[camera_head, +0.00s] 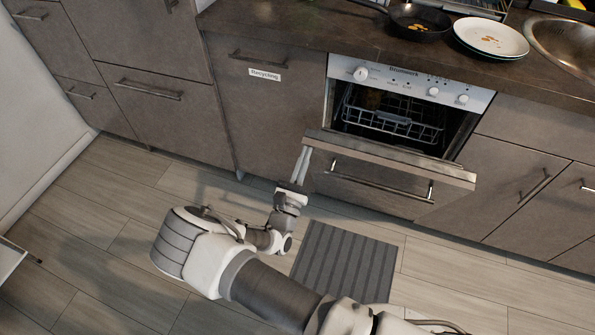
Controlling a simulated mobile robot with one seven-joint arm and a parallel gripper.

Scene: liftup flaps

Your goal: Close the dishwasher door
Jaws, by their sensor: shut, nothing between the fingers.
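The dishwasher (414,84) is built into the counter at the upper right, under a white control panel with round knobs. Its door (390,157) is partly open, tilted outward with its top edge towards me, and has a metal bar handle (378,182) on its front. A rack (392,118) shows inside the opening. My gripper (303,165) is shut and empty. Its fingertips are at the left end of the door's top edge; I cannot tell whether they touch it.
A striped grey mat (345,262) lies on the wood floor below the door. Closed cabinets, one labelled Recycling (265,74), flank the dishwasher. A pan (418,22) and plates (490,36) stand on the counter.

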